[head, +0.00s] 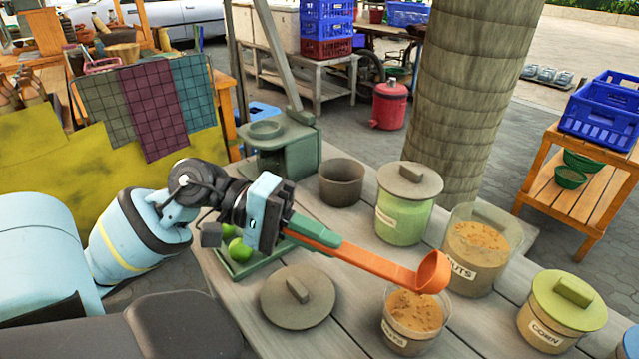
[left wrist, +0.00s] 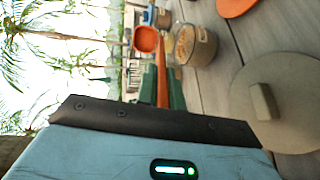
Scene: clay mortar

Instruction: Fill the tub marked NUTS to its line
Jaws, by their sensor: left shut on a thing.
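My left gripper (head: 300,230) is shut on the handle of an orange scoop (head: 375,265). The scoop's round bowl is tipped on its side, just above a small clear tub (head: 408,340) with a label that seems to read NUTS. Tan crumbly stuff with orange bits lies in this tub; its line cannot be made out. A larger clear container (head: 475,278), its label partly hidden but ending in UTS, holds similar stuff behind it. The left wrist view shows the scoop (left wrist: 147,40) beside the tub (left wrist: 205,48); I see no load in its bowl. My right gripper is out of view.
A loose grey lid (head: 320,312) lies on the plank table. A green-bodied lidded jar (head: 402,218), a brown pot (head: 341,185) and a yellow-lidded CORN tub (head: 545,328) stand around. A green tray (head: 262,262) with limes lies under my arm.

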